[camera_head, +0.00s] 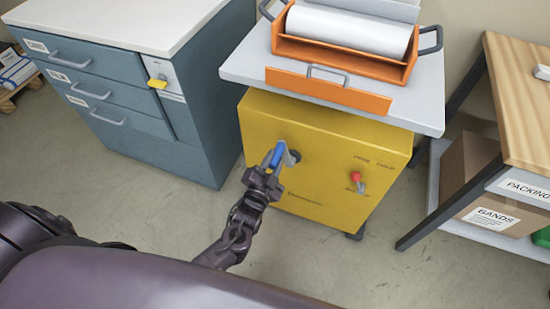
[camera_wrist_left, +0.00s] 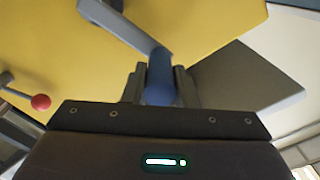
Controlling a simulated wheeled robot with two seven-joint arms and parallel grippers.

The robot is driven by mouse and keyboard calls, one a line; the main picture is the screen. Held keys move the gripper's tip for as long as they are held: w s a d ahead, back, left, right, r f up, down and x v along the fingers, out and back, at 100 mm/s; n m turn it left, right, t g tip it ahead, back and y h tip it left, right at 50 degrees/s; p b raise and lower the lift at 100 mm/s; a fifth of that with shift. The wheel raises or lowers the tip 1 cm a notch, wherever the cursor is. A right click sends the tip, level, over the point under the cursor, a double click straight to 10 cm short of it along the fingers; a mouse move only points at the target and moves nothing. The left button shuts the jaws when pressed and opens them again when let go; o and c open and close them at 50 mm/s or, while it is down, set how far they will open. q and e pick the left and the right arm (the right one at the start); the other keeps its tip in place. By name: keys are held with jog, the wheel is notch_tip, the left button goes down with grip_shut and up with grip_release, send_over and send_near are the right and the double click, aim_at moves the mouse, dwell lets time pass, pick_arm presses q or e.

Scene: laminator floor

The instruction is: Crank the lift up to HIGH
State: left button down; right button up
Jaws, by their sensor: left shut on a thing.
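The lift is a yellow cabinet (camera_head: 325,135) with a light grey top (camera_head: 245,68). A crank with a grey arm (camera_wrist_left: 128,25) and a blue handle (camera_wrist_left: 160,78) is on its front face. My left gripper (camera_head: 270,170) is shut on the blue handle, which stands between its fingers in the left wrist view. In the head view the crank handle is up and left of the dark hub (camera_head: 294,156). A lever with a red knob (camera_head: 355,176) is on the right of the front face and also shows in the left wrist view (camera_wrist_left: 41,101). My right gripper is not in view.
An orange tray with a white roll (camera_head: 345,30) sits on the lift top. A blue drawer cabinet (camera_head: 200,85) stands to the left. A wooden-topped packing table (camera_head: 520,100) with a cardboard box (camera_head: 470,180) below stands to the right. The floor in front is clear.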

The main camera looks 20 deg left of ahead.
pick_arm(q)
jog(key=d+f+m, duration=0.4)
jog(key=d+m, duration=0.7)
jog(key=m, duration=0.2)
jog(key=shift+s+d+f+m, duration=0.25)
jog(key=shift+f+m, duration=0.1)
jog(key=shift+m, duration=0.05)
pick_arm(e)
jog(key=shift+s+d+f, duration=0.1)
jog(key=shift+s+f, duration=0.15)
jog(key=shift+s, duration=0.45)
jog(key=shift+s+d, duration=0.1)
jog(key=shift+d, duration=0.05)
pick_arm(q)
jog(key=shift+f, duration=0.1)
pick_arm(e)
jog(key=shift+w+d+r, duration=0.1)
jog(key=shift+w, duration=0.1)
pick_arm(q)
jog(key=c, duration=1.2)
grip_release()
jog(key=shift+o, duration=0.2)
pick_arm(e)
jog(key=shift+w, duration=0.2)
